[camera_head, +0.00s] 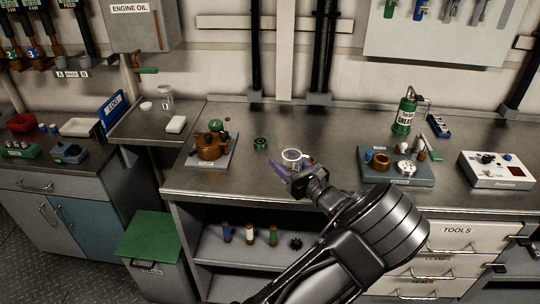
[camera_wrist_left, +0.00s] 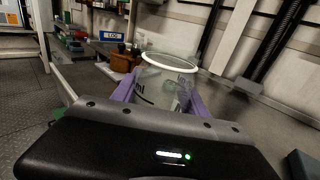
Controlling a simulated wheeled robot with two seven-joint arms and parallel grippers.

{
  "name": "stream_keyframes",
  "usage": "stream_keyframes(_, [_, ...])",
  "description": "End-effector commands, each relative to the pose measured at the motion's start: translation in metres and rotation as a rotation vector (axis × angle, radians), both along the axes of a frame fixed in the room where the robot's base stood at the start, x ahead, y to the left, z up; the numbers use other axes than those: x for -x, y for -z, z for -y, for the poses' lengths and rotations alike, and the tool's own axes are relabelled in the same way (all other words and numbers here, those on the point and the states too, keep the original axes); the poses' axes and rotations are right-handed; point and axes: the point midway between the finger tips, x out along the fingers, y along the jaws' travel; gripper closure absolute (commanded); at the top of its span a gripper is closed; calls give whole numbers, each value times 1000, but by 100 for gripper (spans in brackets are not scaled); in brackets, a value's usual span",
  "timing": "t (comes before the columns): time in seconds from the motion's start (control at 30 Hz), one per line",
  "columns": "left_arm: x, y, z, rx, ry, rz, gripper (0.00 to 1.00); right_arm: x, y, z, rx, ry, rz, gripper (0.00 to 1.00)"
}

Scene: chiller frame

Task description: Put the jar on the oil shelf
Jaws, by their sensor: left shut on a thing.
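A clear jar with a white rim (camera_head: 292,154) is above the workbench, near its front middle. My left gripper (camera_head: 293,168) is shut on it, with purple fingers on either side. In the left wrist view the jar (camera_wrist_left: 166,85) stands roughly upright between the fingers, with dark printing on its wall. The ledge (camera_head: 150,127) below the grey Engine Oil box (camera_head: 140,24) is to the left of the bench, and I take it for the oil shelf. My right gripper is not in view.
A brown pump-like part (camera_head: 210,143) and a green ring (camera_head: 260,144) lie between jar and ledge. A green grease can (camera_head: 404,112) stands right.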

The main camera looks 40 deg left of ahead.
Motion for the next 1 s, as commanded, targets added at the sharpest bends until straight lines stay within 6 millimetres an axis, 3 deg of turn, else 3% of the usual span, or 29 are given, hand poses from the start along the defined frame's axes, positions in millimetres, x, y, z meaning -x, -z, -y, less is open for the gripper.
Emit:
stream_keyframes(0.23, [3, 49, 134, -2, 184, -5, 99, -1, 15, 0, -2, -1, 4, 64])
stream_keyframes(0.4, [31, 75, 219, -4, 324, -5, 99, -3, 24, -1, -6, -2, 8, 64])
stream_keyframes(0.5, [49, 84, 252, -5, 389, -2, 99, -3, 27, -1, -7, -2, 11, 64])
stream_keyframes(0.67, [67, 89, 276, -7, 443, 0, 99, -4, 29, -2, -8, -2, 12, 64])
stream_keyframes(1.0, [69, 90, 278, -7, 448, 0, 99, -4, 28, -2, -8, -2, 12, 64])
